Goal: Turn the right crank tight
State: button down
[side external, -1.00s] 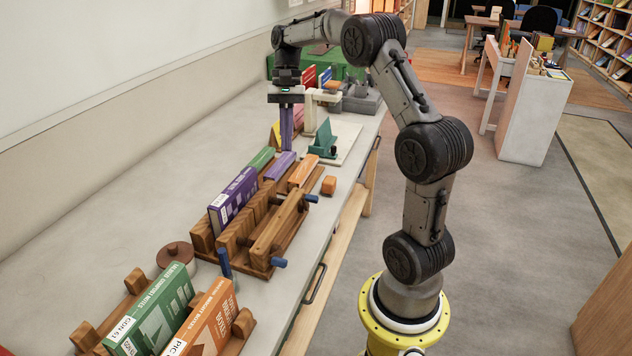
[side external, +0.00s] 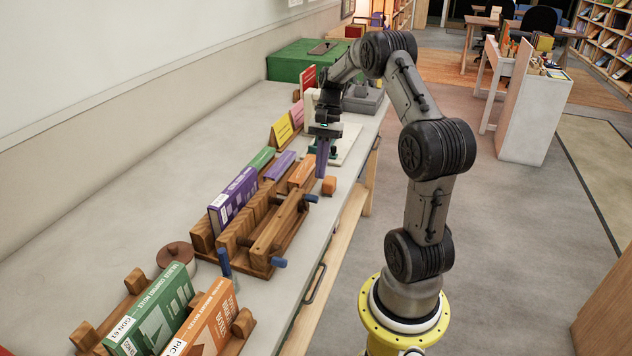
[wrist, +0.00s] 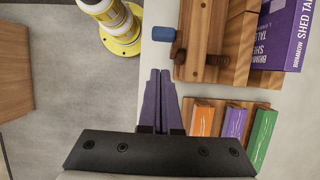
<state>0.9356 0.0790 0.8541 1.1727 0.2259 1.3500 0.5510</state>
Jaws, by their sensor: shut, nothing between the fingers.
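The wooden press (side external: 265,240) lies on the grey table with two blue crank handles on its right side. The far, right crank (side external: 311,198) also shows in the wrist view (wrist: 164,34), sticking out from the press's edge. The near crank (side external: 279,262) sits at the front end. My gripper (side external: 321,174) has purple fingers pointing down, pressed together and empty. It is beyond the right crank, apart from it, close to the orange cube in the side view. In the wrist view the fingertips (wrist: 159,72) lie just below the crank in the picture.
A small orange cube (side external: 329,185) lies by the table's right edge. Orange, purple and green books (wrist: 233,122) sit beside the press. A tall purple book (side external: 233,200) stands in it. A white stand (side external: 345,140) is behind my gripper.

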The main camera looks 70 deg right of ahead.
aim_at(311, 200)
jog(key=a, duration=0.1)
jog(key=a+f, duration=0.2)
jog(key=shift+a, duration=0.4)
jog(key=shift+a+r, duration=0.1)
jog(key=shift+a+h, duration=0.2)
jog(key=shift+h, duration=0.2)
jog(key=shift+a+h, duration=0.9)
jog(key=shift+a+f+h, duration=0.4)
jog(key=shift+a+h, duration=0.4)
jog(key=shift+h, duration=0.3)
jog(key=shift+a+f, duration=0.55)
jog(key=shift+a, duration=0.3)
